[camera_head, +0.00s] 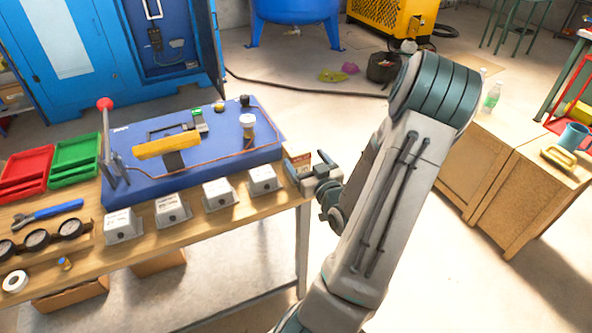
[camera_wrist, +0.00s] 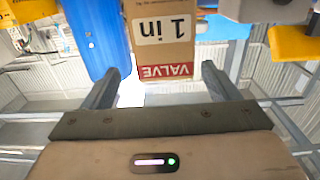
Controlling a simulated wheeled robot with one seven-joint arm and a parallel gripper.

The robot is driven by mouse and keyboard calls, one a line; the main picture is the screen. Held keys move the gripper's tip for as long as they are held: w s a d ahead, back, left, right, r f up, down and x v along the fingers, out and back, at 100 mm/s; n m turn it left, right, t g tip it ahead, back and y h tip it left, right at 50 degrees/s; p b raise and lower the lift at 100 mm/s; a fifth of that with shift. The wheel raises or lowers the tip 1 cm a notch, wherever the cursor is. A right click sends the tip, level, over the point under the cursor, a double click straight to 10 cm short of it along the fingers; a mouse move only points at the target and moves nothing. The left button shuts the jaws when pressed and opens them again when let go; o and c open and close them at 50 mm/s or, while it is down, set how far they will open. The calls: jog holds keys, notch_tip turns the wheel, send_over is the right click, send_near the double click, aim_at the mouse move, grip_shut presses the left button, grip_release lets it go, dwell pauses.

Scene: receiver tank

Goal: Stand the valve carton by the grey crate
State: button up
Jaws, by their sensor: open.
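The valve carton (camera_head: 301,162) is a small brown box with a red band, at the right end of the workbench in the head view. Part of it is hidden by my gripper (camera_head: 303,170). In the wrist view the carton (camera_wrist: 162,40) shows "1 in" and "VALVE" upside down. My gripper (camera_wrist: 159,80) is open, with one finger on either side of the carton's near end in that view. A gap shows between the carton and each finger. I cannot tell how deep the carton sits between them. I cannot make out a grey crate for certain.
Several small grey boxes (camera_head: 218,192) line the bench's front edge. Behind them is a blue board (camera_head: 230,160) with a yellow-handled part and a pipe. Red (camera_head: 25,172) and green (camera_head: 75,155) trays stand left. A wooden cabinet (camera_head: 520,170) stands right, across open floor.

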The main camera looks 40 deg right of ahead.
aim_at(294, 146)
jog(key=shift+w+d+f+b, duration=0.2)
jog(key=shift+w+b, duration=0.55)
jog(key=shift+b, duration=1.05)
jog(key=shift+w+r+b, duration=0.15)
jog(key=shift+w+b, duration=0.1)
jog(key=shift+b, duration=0.3)
jog(key=shift+a+x, duration=0.2)
jog(key=shift+x, duration=2.5)
jog(key=c, duration=1.5)
jog(key=shift+r, duration=0.1)
